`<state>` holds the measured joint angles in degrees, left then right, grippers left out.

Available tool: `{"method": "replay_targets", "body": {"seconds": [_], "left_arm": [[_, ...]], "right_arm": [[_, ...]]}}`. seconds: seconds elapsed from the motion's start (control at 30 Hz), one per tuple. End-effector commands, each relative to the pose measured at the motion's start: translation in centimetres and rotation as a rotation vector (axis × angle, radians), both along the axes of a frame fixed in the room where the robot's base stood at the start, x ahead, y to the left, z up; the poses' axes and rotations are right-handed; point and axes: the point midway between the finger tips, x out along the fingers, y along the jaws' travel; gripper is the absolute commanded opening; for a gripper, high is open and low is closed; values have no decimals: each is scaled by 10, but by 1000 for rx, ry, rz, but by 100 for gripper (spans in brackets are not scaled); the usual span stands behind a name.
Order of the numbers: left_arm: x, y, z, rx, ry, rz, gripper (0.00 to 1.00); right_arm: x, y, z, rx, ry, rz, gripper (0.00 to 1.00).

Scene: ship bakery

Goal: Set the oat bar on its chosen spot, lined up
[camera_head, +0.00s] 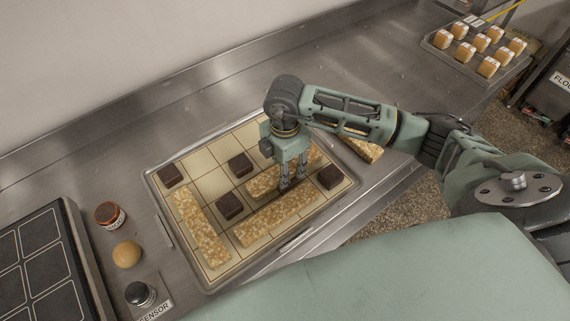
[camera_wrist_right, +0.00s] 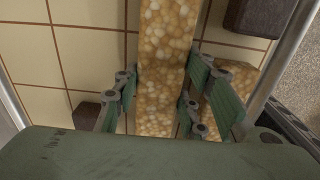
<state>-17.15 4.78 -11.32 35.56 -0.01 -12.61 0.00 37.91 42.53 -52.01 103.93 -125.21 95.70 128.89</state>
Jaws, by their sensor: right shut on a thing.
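My right gripper (camera_head: 291,180) is shut on a pale, nutty oat bar (camera_head: 262,184), over the middle of the gridded tray (camera_head: 150,180). In the right wrist view the bar (camera_wrist_right: 165,40) runs lengthwise between the two fingers (camera_wrist_right: 160,98). A dark strip, perhaps its shadow, lies below it in the head view, so it seems slightly raised; the exact gap is unclear. A second bar (camera_head: 278,216) lies on the tray nearer me, roughly parallel. A third bar (camera_head: 200,228) lies along the left side. My left gripper is not in view.
Dark brown squares (camera_head: 171,175) sit in several cells, one (camera_head: 330,176) near the held bar's right end. Another bar (camera_head: 362,147) lies right of the tray, partly behind my arm. A jar (camera_head: 109,214), a round bun (camera_head: 127,254) and a dark knob (camera_head: 140,293) stand left.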

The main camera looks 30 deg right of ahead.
Motion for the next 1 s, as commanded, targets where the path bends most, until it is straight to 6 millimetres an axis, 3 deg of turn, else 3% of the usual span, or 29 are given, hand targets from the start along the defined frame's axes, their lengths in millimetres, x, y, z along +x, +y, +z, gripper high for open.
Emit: {"method": "replay_targets", "body": {"seconds": [0.2, 0.23, 0.43, 0.83, 1.0], "left_arm": [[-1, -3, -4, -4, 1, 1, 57], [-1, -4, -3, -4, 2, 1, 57], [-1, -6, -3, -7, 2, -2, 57], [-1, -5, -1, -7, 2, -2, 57], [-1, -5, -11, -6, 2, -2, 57]], "right_arm": [[0, 0, -4, 0, -1, 0, 6], [0, 0, -3, 0, 0, 0, 40], [0, 0, -3, 0, 0, 0, 57], [1, 0, 4, 0, -2, 0, 57], [2, -1, 30, 0, -7, 0, 57]]}}
